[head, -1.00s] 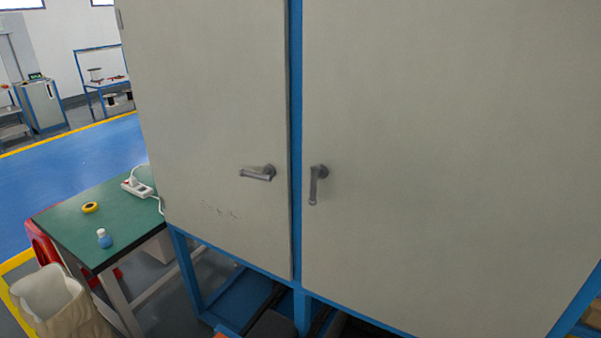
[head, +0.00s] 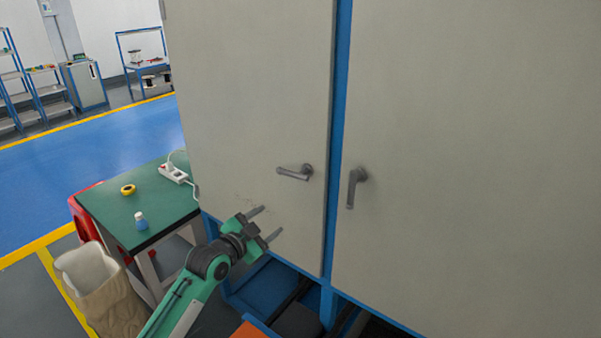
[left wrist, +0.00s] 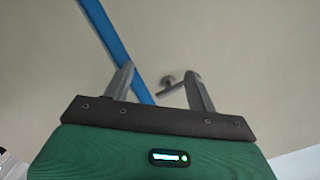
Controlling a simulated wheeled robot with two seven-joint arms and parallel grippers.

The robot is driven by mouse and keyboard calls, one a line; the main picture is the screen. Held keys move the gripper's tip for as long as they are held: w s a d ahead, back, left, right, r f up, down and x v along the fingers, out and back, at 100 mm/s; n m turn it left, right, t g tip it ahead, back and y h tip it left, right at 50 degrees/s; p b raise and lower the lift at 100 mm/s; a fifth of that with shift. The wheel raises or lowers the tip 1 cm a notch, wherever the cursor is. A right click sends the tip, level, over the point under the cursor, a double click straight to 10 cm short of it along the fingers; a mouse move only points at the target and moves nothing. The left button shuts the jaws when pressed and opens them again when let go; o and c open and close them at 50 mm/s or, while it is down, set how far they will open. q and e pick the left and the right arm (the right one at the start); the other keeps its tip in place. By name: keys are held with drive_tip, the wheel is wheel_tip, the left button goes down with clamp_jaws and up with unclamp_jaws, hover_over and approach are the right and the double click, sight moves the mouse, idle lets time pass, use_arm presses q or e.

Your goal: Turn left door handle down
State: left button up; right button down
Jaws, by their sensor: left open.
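The left door handle (head: 294,173) is a grey lever on the left cabinet door (head: 255,90). It lies nearly horizontal, pointing left from its pivot. My left gripper (head: 269,222) is open and empty, below and to the left of the handle and apart from it. In the left wrist view the handle (left wrist: 172,88) shows beyond and between the open fingers (left wrist: 160,82), partly covered by the right-hand finger. The right door handle (head: 354,187) hangs straight down on the right cabinet door (head: 480,150). My right gripper is not in view.
A blue frame post (head: 338,150) separates the doors. A green table (head: 122,205) at the left holds a power strip (head: 174,173), yellow tape (head: 128,190) and a small bottle (head: 141,220). A bin with a liner (head: 95,285) stands in front of it.

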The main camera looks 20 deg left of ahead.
use_arm(q)
drive_tip(key=m+t+h, duration=0.1)
drive_tip(key=m, duration=0.1)
approach(297, 177)
drive_tip(key=s, duration=0.2)
drive_tip(key=p+x, duration=0.1)
drive_tip(key=x, duration=0.3)
drive_tip(key=p+x, duration=0.2)
drive_tip(key=x, duration=0.1)
drive_tip(key=p+x, duration=0.2)
drive_tip(key=x, duration=0.2)
drive_tip(key=shift+w+a, duration=0.25)
drive_tip(key=shift+w, duration=0.25)
drive_tip(key=shift+p+x, duration=0.3)
drive_tip(key=shift+x, duration=0.55)
drive_tip(key=shift+s, duration=0.1)
drive_tip(key=shift+c, duration=0.5)
